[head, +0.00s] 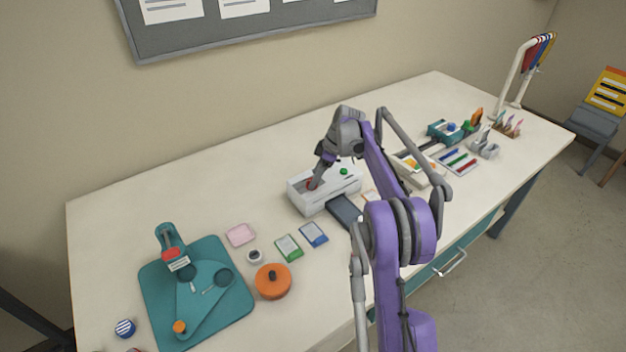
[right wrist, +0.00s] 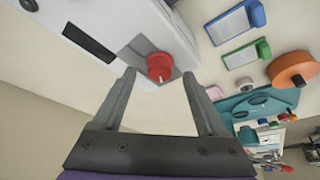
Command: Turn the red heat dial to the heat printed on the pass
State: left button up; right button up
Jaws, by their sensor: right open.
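The red heat dial (right wrist: 159,67) sits on a grey panel of the white laminator (right wrist: 130,20), with a small pale mark on its rim. My right gripper (right wrist: 159,76) is open, its two fingertips on either side of the dial with gaps; I cannot tell whether they reach its depth. In the head view the laminator (head: 345,185) stands mid-table and my right gripper (head: 315,179) hides most of the dial. A green-edged card (head: 289,247) and a blue-edged card (head: 313,234) lie in front; which is the pass and its print are not readable. My left gripper is not in view.
A dark tray (head: 344,211) extends from the laminator's front. Several small items stand at the right end. The table behind the laminator is clear.

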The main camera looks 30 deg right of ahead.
jog(key=shift+x, duration=1.05)
grip_shut()
